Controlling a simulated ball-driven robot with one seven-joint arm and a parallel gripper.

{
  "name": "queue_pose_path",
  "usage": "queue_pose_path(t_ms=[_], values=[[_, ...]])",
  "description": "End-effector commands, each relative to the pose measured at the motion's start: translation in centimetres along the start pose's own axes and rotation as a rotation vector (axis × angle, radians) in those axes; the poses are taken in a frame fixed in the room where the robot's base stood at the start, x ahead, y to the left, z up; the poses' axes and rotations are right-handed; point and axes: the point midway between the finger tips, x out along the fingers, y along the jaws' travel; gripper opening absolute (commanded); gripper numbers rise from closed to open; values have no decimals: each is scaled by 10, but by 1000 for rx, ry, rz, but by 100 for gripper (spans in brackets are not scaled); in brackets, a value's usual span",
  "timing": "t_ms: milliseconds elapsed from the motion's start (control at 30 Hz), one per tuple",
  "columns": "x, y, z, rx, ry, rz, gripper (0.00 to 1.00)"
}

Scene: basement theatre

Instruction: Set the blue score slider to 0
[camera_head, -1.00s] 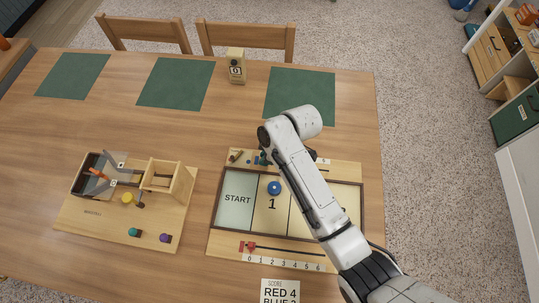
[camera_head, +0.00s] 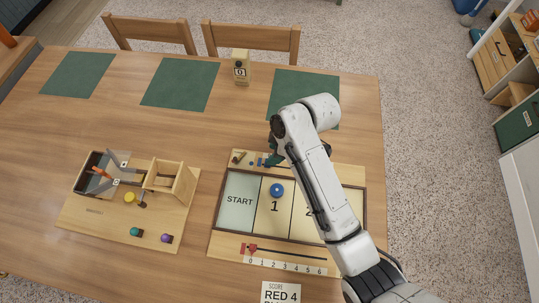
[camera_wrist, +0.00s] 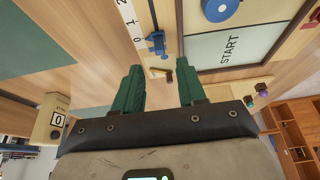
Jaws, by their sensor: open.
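The blue score slider (camera_wrist: 156,42) sits on its rail along the far edge of the game board (camera_head: 212,245). In the wrist view it is beside the 0 of the white number scale (camera_wrist: 132,22); I cannot tell whether it is exactly aligned. Its blue parts also show in the head view (camera_head: 261,161), just left of my fingers. My gripper (camera_wrist: 160,88) is open, with two green fingers apart and nothing between them. In the head view, my arm hides most of the far scale.
A red slider (camera_head: 251,248) is near 0 on the front scale. A blue disc (camera_head: 277,190) lies on space 1. A small brown peg (camera_wrist: 157,73) is near the rail's end. A wooden box device (camera_head: 180,215) stands left. A score card (camera_head: 281,292) lies in front.

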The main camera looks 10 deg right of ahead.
Motion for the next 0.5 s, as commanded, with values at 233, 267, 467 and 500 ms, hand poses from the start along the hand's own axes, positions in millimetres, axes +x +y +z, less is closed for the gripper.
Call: queue_pose_path(t_ms=[233,267,467,500], values=[[-40,1,-1,-2,2,2,40],[-43,0,-1,-2,2,1,40],[-52,0,-1,-1,1,-1,40],[-52,0,-1,-1,1,-1,40]])
